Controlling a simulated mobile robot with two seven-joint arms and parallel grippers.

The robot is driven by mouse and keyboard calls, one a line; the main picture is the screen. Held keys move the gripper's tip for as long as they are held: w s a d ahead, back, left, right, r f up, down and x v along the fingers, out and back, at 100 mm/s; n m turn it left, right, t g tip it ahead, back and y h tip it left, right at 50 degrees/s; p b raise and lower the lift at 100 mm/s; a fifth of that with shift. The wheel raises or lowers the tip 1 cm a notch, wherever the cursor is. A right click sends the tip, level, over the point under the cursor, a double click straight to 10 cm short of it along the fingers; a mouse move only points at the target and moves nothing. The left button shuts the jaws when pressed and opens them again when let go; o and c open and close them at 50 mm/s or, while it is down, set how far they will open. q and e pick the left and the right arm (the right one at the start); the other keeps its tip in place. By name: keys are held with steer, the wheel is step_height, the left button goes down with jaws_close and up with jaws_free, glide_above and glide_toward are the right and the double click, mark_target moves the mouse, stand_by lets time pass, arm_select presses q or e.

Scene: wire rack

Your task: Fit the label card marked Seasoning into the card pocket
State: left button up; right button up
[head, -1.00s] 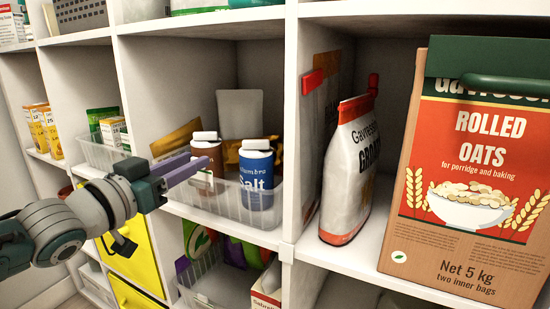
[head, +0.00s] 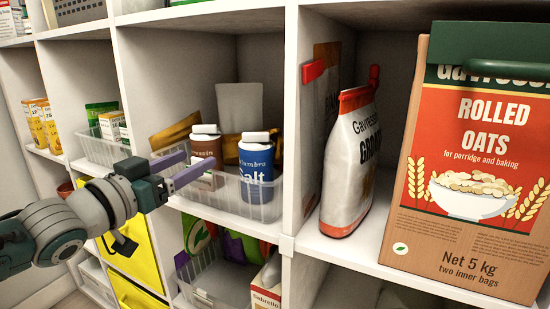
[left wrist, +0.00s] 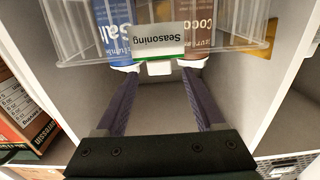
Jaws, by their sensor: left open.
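The Seasoning label card (left wrist: 158,40) shows upside down in the left wrist view, in front of the salt and cocoa containers. It is pale grey with a green strip along one edge, and a small white tab (left wrist: 159,68) shows just past that strip. The card lies at the wall of a clear bin (left wrist: 85,48); I cannot make out the pocket's edges or how far the card sits in it. My left gripper (left wrist: 158,78) is open, its purple fingers apart on both sides of the tab. In the head view, the left gripper (head: 182,167) is at the bin's front and the card cannot be made out.
The bin holds a blue salt container (head: 256,172) and a brown container (head: 206,155). A shelf divider (head: 291,130) stands to the right, then a flour-like bag (head: 350,160) and a Rolled Oats box (head: 470,170). A yellow drawer (head: 135,250) is below the gripper.

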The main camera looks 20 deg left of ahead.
arm_select(q)
steer(key=shift+s, duration=0.1)
steer(key=s+p, duration=0.3)
steer(key=s, duration=0.6)
steer(key=shift+s+a, duration=0.35)
steer(key=shift+a, duration=0.05)
